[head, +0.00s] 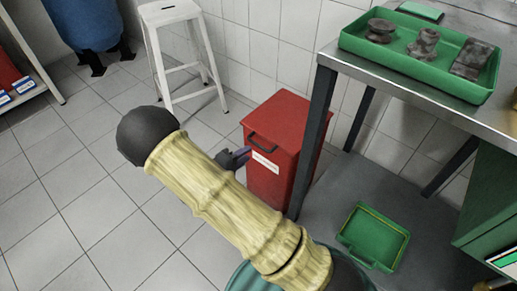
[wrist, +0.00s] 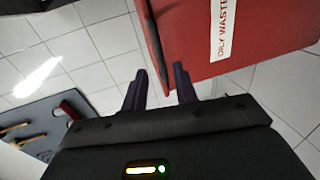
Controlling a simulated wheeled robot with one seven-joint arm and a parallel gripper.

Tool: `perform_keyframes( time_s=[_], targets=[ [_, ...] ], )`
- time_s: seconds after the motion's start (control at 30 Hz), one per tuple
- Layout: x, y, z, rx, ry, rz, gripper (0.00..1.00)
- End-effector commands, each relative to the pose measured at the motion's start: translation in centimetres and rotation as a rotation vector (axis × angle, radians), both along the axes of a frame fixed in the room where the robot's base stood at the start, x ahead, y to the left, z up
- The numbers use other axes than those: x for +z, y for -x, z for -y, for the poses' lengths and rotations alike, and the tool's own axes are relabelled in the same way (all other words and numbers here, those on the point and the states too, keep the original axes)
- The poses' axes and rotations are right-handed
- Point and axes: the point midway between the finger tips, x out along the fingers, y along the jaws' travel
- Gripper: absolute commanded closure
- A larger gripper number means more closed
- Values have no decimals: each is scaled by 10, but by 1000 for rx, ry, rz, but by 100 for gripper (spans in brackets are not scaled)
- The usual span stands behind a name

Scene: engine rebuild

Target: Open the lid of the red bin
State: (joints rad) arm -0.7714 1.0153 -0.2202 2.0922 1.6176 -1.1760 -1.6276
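The red bin (head: 279,145) stands on the tiled floor beside the leg of the metal table. Its lid (head: 292,118) looks shut, with a dark handle (head: 260,142) on its front edge and a white label below. In the wrist view the red bin (wrist: 190,30) fills the upper right, with the label reading "OILY WASTE" and the dark handle (wrist: 153,50) along its left edge.
A metal table holds a green tray (head: 485,97) with several metal parts. Another green tray (head: 376,238) lies on the grey surface below. A white stool (head: 170,12) and a blue drum (head: 85,25) stand at the back. The tiled floor at left is clear.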

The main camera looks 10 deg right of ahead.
Motion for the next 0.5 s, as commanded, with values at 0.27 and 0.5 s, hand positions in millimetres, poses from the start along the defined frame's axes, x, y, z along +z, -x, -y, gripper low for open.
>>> perform_keyframes(
  time_s=[0.27,0.5],
  targets=[
    [-14,-28,40,-3,0,0,71],
    [-17,-44,60,0,-1,1,71]
  ],
)
